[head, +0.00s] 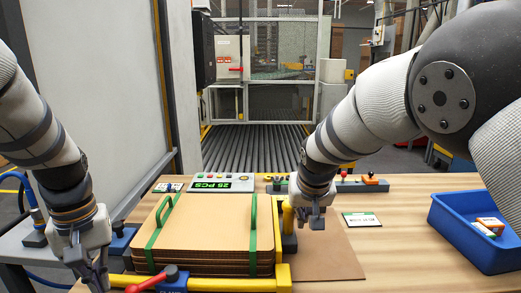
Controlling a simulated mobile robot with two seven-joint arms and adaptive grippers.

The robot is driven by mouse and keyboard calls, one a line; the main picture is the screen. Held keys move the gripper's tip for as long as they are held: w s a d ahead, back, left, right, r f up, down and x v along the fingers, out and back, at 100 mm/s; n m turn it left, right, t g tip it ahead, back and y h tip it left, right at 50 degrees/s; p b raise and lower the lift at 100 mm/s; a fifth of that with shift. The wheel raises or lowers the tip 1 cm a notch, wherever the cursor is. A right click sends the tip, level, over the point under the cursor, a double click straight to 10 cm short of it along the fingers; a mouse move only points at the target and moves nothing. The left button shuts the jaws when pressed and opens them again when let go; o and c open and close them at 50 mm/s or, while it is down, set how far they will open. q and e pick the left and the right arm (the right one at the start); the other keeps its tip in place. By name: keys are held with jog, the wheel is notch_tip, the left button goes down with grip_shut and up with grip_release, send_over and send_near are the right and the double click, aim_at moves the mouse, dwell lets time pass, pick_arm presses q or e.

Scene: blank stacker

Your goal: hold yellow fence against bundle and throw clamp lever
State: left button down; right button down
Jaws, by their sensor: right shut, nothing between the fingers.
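A bundle of flat brown cardboard blanks (207,222) with green straps lies stacked on the wooden table. The yellow fence (283,272) runs along the bundle's right side and near edge; whether it touches the bundle is unclear. A clamp lever with a red handle (151,280) on a blue base is at the near edge. My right gripper (317,222) points down, shut and empty, just right of the fence and a dark block. My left gripper (97,283) is at the lower left, left of the red lever; its fingertips are too unclear to read.
A control box with a green "25 PCS" display (224,184) stands behind the bundle. A blue bin (470,244) with small boxes is at the right. A flat brown sheet (335,262) and a label card (362,219) lie right of the fence. A roller conveyor (255,147) lies beyond the table.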

aim_at(144, 288)
jog(key=shift+a, duration=0.1)
pick_arm(q)
jog(key=shift+d, duration=3.25)
pick_arm(e)
jog(key=shift+a+r, duration=0.1)
pick_arm(q)
jog(key=shift+d, duration=0.75)
